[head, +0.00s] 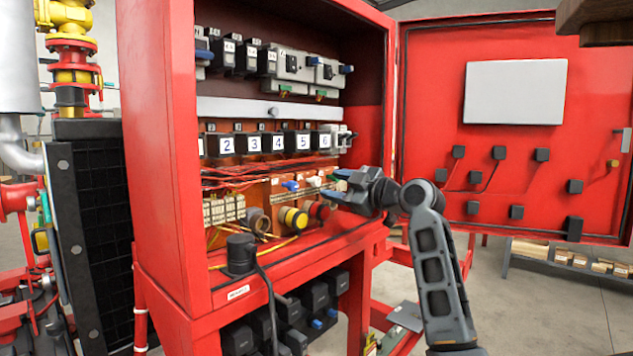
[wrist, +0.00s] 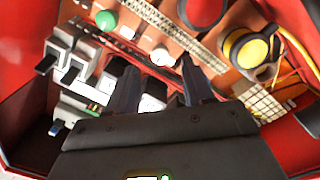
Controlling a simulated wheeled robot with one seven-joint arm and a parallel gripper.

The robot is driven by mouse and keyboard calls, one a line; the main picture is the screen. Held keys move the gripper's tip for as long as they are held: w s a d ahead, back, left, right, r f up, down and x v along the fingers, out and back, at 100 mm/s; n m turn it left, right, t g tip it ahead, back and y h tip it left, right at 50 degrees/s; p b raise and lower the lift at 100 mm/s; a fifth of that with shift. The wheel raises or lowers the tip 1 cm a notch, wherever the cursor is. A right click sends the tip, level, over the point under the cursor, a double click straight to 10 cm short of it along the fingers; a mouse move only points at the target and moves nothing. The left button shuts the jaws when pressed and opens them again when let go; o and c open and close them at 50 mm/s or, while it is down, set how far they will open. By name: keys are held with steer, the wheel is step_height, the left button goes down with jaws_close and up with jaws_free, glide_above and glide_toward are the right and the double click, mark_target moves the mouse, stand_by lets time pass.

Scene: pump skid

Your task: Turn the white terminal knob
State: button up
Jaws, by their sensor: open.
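The white terminal knob (wrist: 162,56) is a small round cap on the orange back panel, beside a terminal strip, in the wrist view. In the head view a small white piece (head: 314,182), likely the same knob, shows just left of my gripper's tips. My gripper (head: 338,188) reaches into the red cabinet from the right. In the wrist view my gripper (wrist: 160,80) is open and empty, with one finger on each side below the knob. The knob lies just beyond the fingertips, roughly in line with the gap. Contact is not visible.
A green knob (wrist: 106,20) and a yellow-rimmed round fitting (wrist: 245,48) flank the white knob. Numbered breakers (head: 278,142) sit above, a blue knob (head: 291,186) to the left. The cabinet's red side wall (head: 160,150) and open door (head: 500,130) bound the space.

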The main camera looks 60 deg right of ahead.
mark_target(319, 182)
steer(key=shift+p+x, duration=0.5)
steer(key=shift+x, duration=2.3)
steer(key=shift+f, duration=0.1)
steer(key=shift+c, duration=0.3)
jaws_close()
